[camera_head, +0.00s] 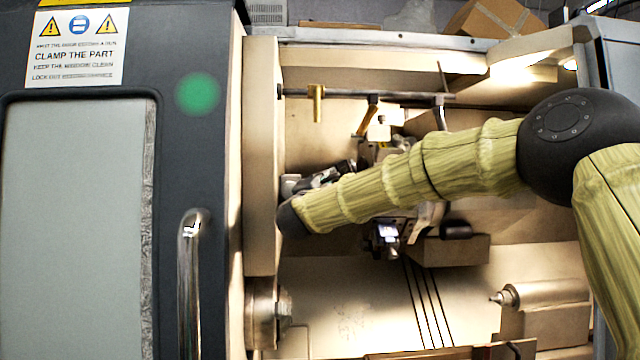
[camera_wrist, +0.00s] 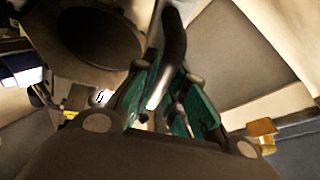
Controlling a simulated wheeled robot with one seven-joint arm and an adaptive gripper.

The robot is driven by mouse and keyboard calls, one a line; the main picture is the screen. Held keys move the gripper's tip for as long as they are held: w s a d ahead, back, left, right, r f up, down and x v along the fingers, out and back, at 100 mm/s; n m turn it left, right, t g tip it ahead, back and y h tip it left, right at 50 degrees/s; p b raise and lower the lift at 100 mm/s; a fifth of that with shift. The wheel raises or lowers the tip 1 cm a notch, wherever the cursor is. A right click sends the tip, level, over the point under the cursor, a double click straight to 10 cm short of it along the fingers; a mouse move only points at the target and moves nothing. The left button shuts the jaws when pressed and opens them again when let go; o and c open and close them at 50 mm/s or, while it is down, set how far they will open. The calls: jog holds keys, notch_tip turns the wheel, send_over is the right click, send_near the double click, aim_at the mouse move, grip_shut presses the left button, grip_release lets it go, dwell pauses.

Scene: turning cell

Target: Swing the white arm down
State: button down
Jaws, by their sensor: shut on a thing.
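My gripper (camera_wrist: 165,100) has green finger pads, and they are closed around a slim bar in the wrist view. This bar, which looks like part of the white arm (camera_wrist: 158,88), is pale and bright between the pads and runs up into a dark curved upper part (camera_wrist: 172,40). In the head view my gripper (camera_head: 325,178) is inside the machine, by the left side of the opening, partly hidden by my own sleeved arm. How the white arm is mounted, and most of its length, cannot be made out there.
The grey door (camera_head: 80,220) with its upright handle (camera_head: 190,280) stands at the left. The spindle (camera_head: 265,315) is at lower left, and a pointed tailstock (camera_head: 540,293) at lower right. Tool parts (camera_head: 387,235) sit behind my arm. A large round dark part (camera_wrist: 98,38) is close in the wrist view.

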jog(key=c, duration=1.7)
grip_release()
jog(key=shift+s, duration=0.1)
jog(key=v, duration=1.1)
jog(key=shift+s+a+f, duration=0.15)
jog(key=shift+s+f, duration=0.1)
jog(key=shift+s, duration=0.1)
